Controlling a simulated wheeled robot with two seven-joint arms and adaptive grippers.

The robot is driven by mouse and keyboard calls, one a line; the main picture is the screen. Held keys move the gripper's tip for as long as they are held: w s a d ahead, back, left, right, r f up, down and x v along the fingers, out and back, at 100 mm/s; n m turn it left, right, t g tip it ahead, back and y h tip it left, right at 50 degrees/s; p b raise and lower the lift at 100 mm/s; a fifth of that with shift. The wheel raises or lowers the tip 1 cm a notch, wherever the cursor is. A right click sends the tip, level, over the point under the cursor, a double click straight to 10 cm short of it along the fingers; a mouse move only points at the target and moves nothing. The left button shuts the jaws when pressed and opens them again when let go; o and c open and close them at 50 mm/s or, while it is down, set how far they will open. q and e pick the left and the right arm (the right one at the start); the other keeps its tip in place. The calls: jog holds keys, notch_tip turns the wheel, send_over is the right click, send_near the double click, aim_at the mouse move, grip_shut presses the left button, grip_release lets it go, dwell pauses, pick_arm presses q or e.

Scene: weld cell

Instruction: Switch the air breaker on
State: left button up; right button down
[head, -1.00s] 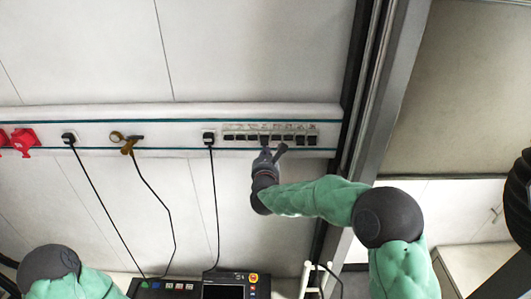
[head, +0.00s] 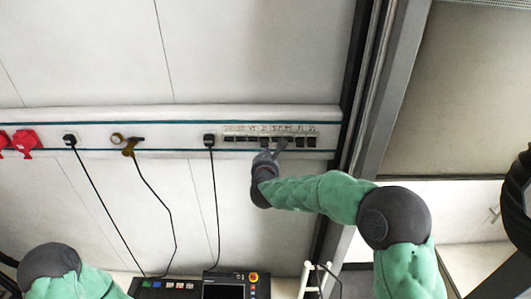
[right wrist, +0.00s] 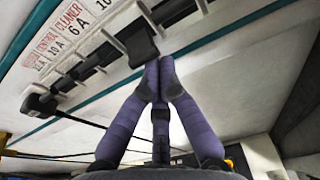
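A row of black breaker switches (head: 270,141) sits in the white wall rail, under printed labels. My right gripper (head: 271,153) is just below this row in the head view. In the right wrist view my right gripper (right wrist: 158,75) has its fingertips together with nothing seen between them. The fingertips are close to the lower edge of a large black switch lever (right wrist: 140,48); I cannot tell whether they touch it. Readable labels include "CLEANER 6 A" and "CONTROL 10 A"; the air breaker's label cannot be made out. My left gripper is outside the head view.
Left along the rail are a black plug (head: 209,140), a brass fitting (head: 130,145) with a hose, another black plug (head: 69,140) and red sockets (head: 25,140). Cables hang down the wall. A control box (head: 222,289) stands below. A grey post (head: 385,120) rises right of the rail.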

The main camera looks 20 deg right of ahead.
jog(key=shift+s+r+g, duration=0.1)
jog(key=shift+r+g, duration=0.15)
jog(key=shift+g, duration=0.25)
jog(key=shift+s+r, duration=0.1)
jog(key=shift+r, duration=0.15)
jog(key=shift+s+a+r+b, duration=0.15)
jog(key=shift+r+b, duration=0.6)
jog(key=shift+b, duration=0.4)
jog(key=shift+r, duration=0.15)
